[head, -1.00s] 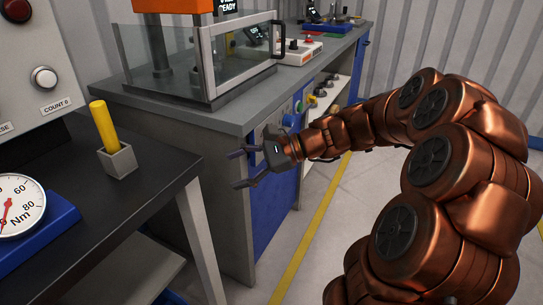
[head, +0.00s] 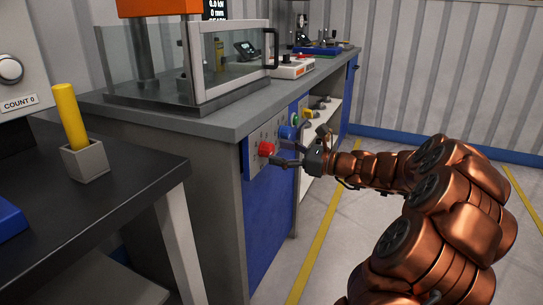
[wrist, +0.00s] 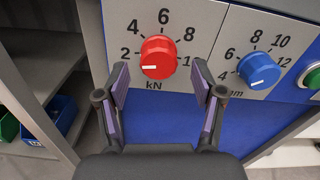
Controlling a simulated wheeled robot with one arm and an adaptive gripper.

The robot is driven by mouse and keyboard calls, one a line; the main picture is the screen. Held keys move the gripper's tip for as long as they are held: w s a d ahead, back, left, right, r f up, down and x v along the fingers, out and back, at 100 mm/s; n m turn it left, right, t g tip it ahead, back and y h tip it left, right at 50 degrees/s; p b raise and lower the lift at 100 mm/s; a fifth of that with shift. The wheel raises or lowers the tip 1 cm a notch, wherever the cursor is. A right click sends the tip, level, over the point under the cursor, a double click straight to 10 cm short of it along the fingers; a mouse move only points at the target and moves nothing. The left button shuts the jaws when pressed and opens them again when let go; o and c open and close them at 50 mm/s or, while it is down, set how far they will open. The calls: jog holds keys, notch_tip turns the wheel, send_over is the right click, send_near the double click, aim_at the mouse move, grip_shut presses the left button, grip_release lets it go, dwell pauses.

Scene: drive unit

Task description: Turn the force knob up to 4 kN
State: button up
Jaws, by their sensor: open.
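The red force knob (wrist: 160,57) is on a grey panel marked kN, with numbers around it. Its white pointer line points left, slightly below the 2. In the head view the red knob (head: 266,149) is on the front of the grey bench. My gripper (wrist: 159,76) is open, with one finger on each side of the knob's lower part in the picture. I cannot tell whether the fingers touch it. In the head view my gripper (head: 283,152) reaches the panel from the right. The right finger partly hides the 10 mark.
A blue mm knob (wrist: 259,70) sits just right of the red one, with a green button (wrist: 313,76) beyond it. Open shelves with a blue bin (wrist: 61,113) are at left. A black table (head: 110,190) stands near at left. Floor right of the bench is clear.

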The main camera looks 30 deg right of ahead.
aim_at(267, 150)
jog(key=shift+b+x, duration=0.3)
jog(key=shift+x, duration=1.15)
jog(key=shift+a, duration=0.1)
jog(key=c, duration=1.1)
